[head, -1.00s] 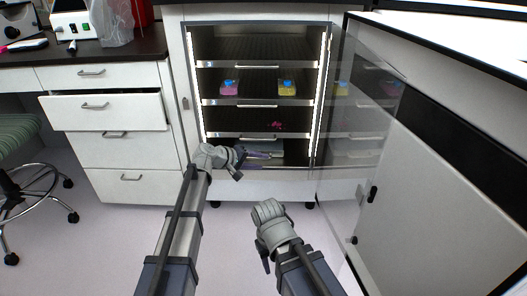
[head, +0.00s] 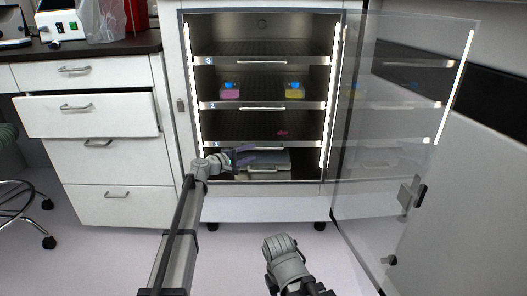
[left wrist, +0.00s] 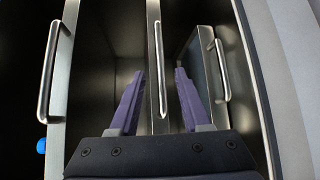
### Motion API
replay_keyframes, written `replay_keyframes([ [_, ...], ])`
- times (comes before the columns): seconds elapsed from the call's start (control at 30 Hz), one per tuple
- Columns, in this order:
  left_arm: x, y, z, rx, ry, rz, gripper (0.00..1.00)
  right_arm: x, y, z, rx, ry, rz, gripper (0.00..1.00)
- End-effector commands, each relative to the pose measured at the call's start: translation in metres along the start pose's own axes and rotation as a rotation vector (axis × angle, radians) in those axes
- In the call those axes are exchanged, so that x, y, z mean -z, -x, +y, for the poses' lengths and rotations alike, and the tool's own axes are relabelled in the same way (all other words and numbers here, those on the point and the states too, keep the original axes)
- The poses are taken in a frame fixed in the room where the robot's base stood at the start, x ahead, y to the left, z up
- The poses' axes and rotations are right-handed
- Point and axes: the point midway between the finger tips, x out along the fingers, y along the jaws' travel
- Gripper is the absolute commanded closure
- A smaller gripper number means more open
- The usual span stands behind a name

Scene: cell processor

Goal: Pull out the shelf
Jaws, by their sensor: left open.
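The open cabinet holds wire shelves with front bars and handles, labelled 3 (head: 310,60), 2 (head: 310,104) and 1 (head: 308,143). My left gripper (head: 245,154) is at the front of the lowest numbered shelf, close to its handle (head: 263,146). In the left wrist view, the purple fingers of the left gripper (left wrist: 160,74) are open, one on each side of a shelf handle (left wrist: 161,105), and do not close on it. My right arm shows at the bottom centre of the head view, but its jaws do not show.
The glass door (head: 395,150) stands open on the right. A pink flask (head: 230,91) and a yellow flask (head: 294,90) stand on shelf 2. A unit with a handle (head: 264,171) lies at the cabinet bottom. A drawer (head: 85,116) juts out at left.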

Motion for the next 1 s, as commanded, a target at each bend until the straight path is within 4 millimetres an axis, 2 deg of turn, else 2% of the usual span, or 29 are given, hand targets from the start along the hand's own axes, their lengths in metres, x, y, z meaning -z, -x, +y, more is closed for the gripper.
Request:
replay_keyframes([
  [0.5, 0.001, -0.069, -0.001, 0.001, -0.001, -0.002, 0.53, 0.001, -0.01, -0.001, 0.0, 0.0, 0.0, 0.5],
  [0.83, 0.0, -0.074, 0.0, 0.001, -0.001, 0.0, 0.53, 0.001, -0.01, -0.001, 0.0, 0.0, 0.0, 0.5],
  [1.0, 0.0, -0.074, -0.001, 0.001, -0.001, 0.0, 0.72, 0.001, -0.01, -0.001, 0.0, 0.0, 0.0, 0.5],
])
